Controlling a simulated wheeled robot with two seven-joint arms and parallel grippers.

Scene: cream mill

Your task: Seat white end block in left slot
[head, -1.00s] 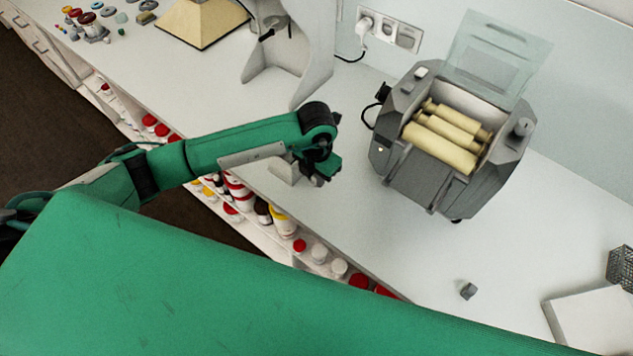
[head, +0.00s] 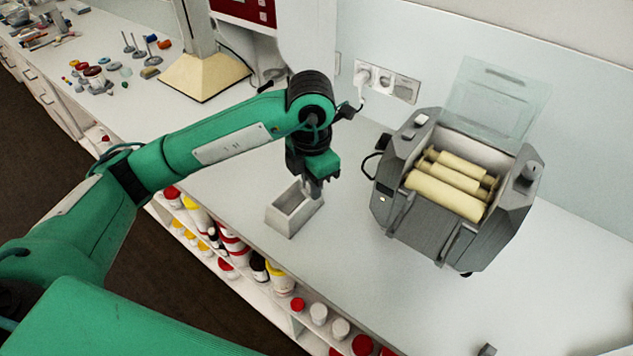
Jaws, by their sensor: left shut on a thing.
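My left gripper (head: 313,188) points down at the far right end of a small open grey box on the counter. It is shut on a small pale piece, which looks like the white end block; the fingers hide most of it. I cannot tell whether it touches the box rim. The grey roller mill (head: 464,245) stands to the right, with cream rollers (head: 445,194) between its side housings. Its left slot cannot be made out from here. My right gripper is not in view.
The grey box (head: 283,222) stands near the counter's front edge. A clear guard (head: 495,95) stands raised behind the rollers. A small dark grey block (head: 487,350) lies at the bottom edge. Wall sockets (head: 385,80) and a cable are behind. Counter between box and mill is clear.

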